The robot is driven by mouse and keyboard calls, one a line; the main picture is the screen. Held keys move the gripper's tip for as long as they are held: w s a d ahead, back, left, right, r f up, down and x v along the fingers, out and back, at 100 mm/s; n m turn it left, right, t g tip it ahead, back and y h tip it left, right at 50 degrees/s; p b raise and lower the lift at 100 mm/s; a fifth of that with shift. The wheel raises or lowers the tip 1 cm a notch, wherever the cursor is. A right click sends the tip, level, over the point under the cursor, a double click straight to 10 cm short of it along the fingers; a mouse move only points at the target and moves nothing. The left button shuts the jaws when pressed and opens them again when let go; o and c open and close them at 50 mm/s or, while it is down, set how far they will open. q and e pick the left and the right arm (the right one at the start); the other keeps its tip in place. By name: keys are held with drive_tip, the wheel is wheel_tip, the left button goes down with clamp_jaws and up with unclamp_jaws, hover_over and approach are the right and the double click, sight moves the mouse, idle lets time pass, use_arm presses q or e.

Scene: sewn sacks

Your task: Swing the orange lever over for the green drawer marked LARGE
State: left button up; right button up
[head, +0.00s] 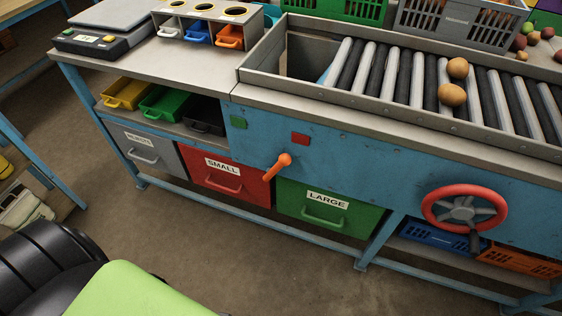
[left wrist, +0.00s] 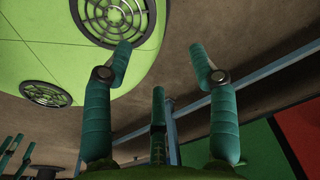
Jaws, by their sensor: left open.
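The orange lever (head: 280,165) is on the blue front panel of the bench in the head view. Its rounded knob is at the upper right and its stem slants down to the left, above the seam between two drawers. The green drawer marked LARGE (head: 358,219) is below right of it and looks shut. The red drawer marked SMALL (head: 207,180) is below left and looks shut. My left gripper (left wrist: 160,52) shows only in the left wrist view, fingers apart and empty. Green and red surfaces at that view's right edge may be the drawers. My right gripper is not in view.
A red handwheel (head: 430,205) sticks out at the right. A roller bed (head: 400,85) carries two brown round items. A grey drawer (head: 160,152) is at the left. The floor before the drawers is clear.

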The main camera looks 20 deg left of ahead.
use_arm(q)
drive_tip(key=w+d+r+m+t+h+b, duration=0.15)
drive_tip(key=w+d+r, duration=0.25)
drive_tip(key=w+r, duration=1.05)
drive_tip(key=w+d+r+m+t+h+b, duration=0.1)
drive_tip(key=w+d+r+m+h+b, duration=0.2)
drive_tip(key=w+r, duration=1.15)
wheel_tip(320, 180, up, 12)
drive_tip(key=n+y, duration=0.3)
hover_over(283, 158)
drive_tip(key=s+a, duration=0.1)
drive_tip(key=s, duration=0.1)
drive_tip(key=shift+h, duration=0.25)
drive_tip(key=shift+x, duration=3.3)
drive_tip(key=shift+a, duration=0.1)
clamp_jaws()
